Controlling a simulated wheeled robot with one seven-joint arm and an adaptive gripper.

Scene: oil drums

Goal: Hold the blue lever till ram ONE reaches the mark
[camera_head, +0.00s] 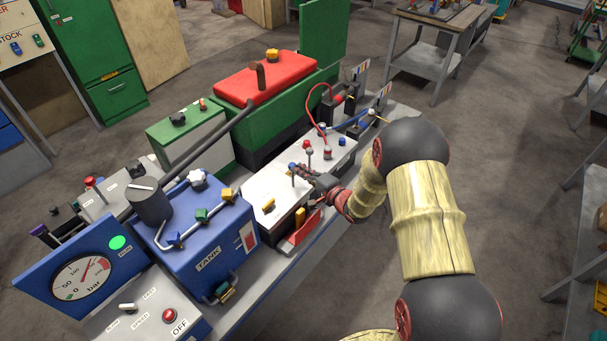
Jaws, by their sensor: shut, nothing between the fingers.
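The blue-knobbed lever (293,170) stands upright on a white valve block (265,190) at the middle of the bench. My gripper (306,173) comes in from the right and is shut, its fingertips close beside this lever. I cannot tell whether they touch it. A red-knobbed lever (307,148) stands just behind. Two small rams with marked scales stand at the bench's far end, one near a red hose (318,97) and one near a blue hose (350,126). I cannot read which is ONE, nor how far either rod is out.
A blue tank (205,245) with valves and a pressure gauge (80,278) stand at the near left. A box marked OFF (170,315) has a red button. A red-topped green unit (265,80) with a long handle stands behind. Open floor lies right of my arm.

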